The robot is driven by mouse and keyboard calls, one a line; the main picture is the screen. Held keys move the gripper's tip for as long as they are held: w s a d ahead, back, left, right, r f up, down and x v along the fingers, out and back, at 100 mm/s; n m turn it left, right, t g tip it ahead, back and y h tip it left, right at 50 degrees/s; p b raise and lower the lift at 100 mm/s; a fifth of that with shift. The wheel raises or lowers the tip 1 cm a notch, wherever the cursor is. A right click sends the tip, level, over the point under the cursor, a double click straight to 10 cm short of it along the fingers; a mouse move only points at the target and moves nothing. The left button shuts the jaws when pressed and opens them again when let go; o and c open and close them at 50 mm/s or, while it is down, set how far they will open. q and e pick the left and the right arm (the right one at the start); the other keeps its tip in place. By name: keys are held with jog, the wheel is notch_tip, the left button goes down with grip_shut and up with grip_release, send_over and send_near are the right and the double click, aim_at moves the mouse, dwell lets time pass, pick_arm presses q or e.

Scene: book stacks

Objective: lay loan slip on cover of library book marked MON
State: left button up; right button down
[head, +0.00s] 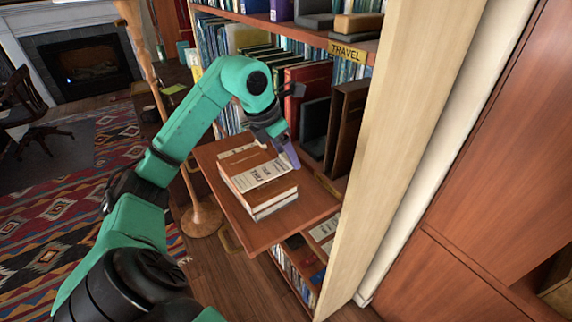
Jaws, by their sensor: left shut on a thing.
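My left gripper (281,135) reaches in over the pull-out shelf and points down. It is shut on a small pale purple slip (291,156), which hangs at the back right corner of a book stack. I cannot tell whether the slip touches the stack. The top book (243,158) is brown with a broad white band of dark print. The stack shows pale page edges and lies on the wooden pull-out shelf (262,235). No MON mark is readable. My right gripper is out of view.
A tall bookcase stands behind, with upright books and a yellow TRAVEL label (347,52). Its pale side panel (395,130) bounds the space at right. Dark upright books (345,125) stand close behind the gripper. A floor lamp pole (143,55) is at left.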

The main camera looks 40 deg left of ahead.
aim_at(284, 159)
pick_arm(q)
jog(key=f, duration=0.3)
jog(key=shift+a, duration=0.2)
jog(key=shift+d+f, duration=0.1)
jog(key=o, duration=1.2)
jog(key=shift+o, duration=0.5)
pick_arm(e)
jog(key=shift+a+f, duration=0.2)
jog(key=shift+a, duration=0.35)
